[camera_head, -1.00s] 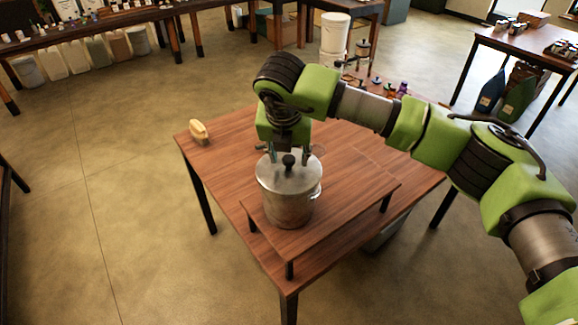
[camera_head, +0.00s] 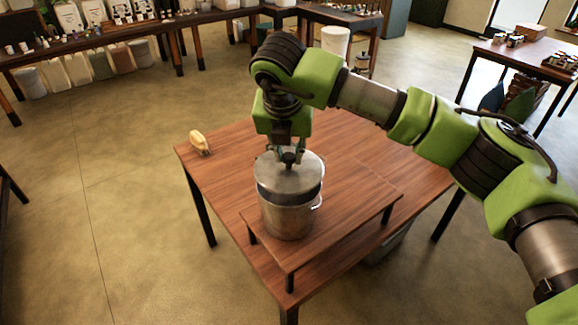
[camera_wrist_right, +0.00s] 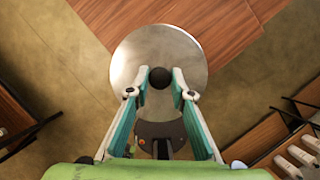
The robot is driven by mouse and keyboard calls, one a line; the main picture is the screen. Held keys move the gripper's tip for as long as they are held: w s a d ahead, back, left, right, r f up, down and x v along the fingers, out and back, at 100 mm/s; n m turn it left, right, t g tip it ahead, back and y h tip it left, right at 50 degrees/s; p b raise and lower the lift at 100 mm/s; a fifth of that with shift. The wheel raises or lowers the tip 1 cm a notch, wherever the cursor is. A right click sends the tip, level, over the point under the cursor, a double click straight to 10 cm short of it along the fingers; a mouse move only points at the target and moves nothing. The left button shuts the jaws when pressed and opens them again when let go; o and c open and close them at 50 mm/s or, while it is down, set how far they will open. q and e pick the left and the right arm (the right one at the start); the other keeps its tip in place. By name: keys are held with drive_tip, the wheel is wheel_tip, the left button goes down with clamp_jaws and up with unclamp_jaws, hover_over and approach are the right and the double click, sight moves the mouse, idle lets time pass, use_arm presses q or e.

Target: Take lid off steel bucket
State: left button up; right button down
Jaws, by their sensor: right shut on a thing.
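The steel bucket (camera_head: 290,220) stands upright on a low wooden riser on the table. Its round steel lid (camera_head: 274,177) is lifted a little above the rim, with a dark gap showing between them at the front. The lid looks close to level. My right gripper (camera_head: 288,156) is shut on the dark knob at the lid's centre, from above. In the right wrist view the fingers close on the black knob (camera_wrist_right: 159,78) over the round lid (camera_wrist_right: 135,55). The bucket is hidden under the lid there. My left gripper is not in view.
The riser (camera_head: 350,195) has bare wood right of the bucket. A yellowish brush (camera_head: 200,142) lies at the table's left corner. The wooden table (camera_head: 225,165) is bare between them. Other tables with goods stand farther back.

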drive_tip(key=s+a+r+b, duration=0.2)
drive_tip(key=s+r, duration=0.1)
drive_tip(key=s+a+r+b, duration=0.1)
drive_tip(key=r, duration=0.1)
drive_tip(key=shift+s+a+r, duration=0.1)
drive_tip(key=shift+s+r, duration=0.05)
drive_tip(key=shift+s, duration=0.15)
drive_tip(key=s+a+r, duration=0.4)
drive_tip(key=s+r, duration=0.3)
drive_tip(key=r, duration=0.2)
drive_tip(key=shift+r, duration=0.25)
drive_tip(key=shift+f, duration=0.1)
idle(0.4)
